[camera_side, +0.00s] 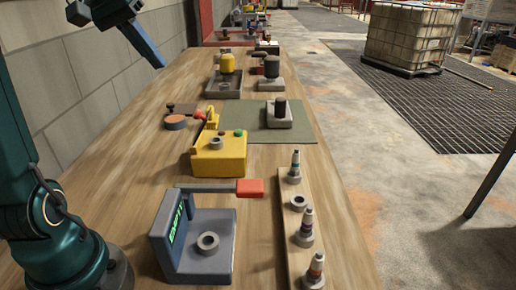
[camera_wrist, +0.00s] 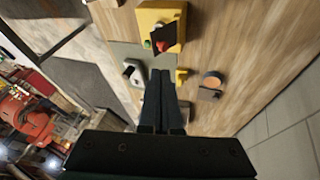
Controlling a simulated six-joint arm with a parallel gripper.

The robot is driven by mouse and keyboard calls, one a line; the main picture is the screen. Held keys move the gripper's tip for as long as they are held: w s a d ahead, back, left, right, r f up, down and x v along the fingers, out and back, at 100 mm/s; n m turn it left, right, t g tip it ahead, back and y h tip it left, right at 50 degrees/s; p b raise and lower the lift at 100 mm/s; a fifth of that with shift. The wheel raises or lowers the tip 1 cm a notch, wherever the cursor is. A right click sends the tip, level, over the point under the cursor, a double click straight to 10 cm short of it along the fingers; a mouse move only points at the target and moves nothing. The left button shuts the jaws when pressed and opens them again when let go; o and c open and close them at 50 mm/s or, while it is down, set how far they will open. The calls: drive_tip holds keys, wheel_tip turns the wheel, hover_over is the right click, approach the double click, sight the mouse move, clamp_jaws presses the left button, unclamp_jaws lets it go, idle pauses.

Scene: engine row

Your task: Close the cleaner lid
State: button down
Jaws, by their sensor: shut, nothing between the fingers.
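The cleaner is most likely the yellow box (camera_side: 220,158), with a round grey port and a green button on top. A yellow upright piece (camera_side: 212,118) at its back edge looks like the lid, raised. In the wrist view the yellow box (camera_wrist: 149,18) is at the top, with red and green spots on it. A small yellow piece (camera_wrist: 182,75) lies below it; I cannot tell if this is the lid. My gripper (camera_side: 161,66) is shut and empty, high above the bench's far left. Its fingers (camera_wrist: 161,73) also show in the wrist view.
A grey tester (camera_side: 205,248) with a red-tipped arm stands in front. A wooden rail (camera_side: 292,235) with several plugs lies right. A green mat (camera_side: 300,125) and grey block (camera_side: 279,119) are beyond.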

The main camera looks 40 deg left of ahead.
drive_tip(key=w+a+f+n, duration=0.1)
drive_tip(key=w+f, duration=0.5)
drive_tip(key=f, duration=0.6)
drive_tip(key=shift+a, duration=0.2)
drive_tip(key=shift+w+d+g+y, duration=0.2)
drive_tip(key=shift+g+y, duration=0.1)
drive_tip(key=shift+y, duration=0.1)
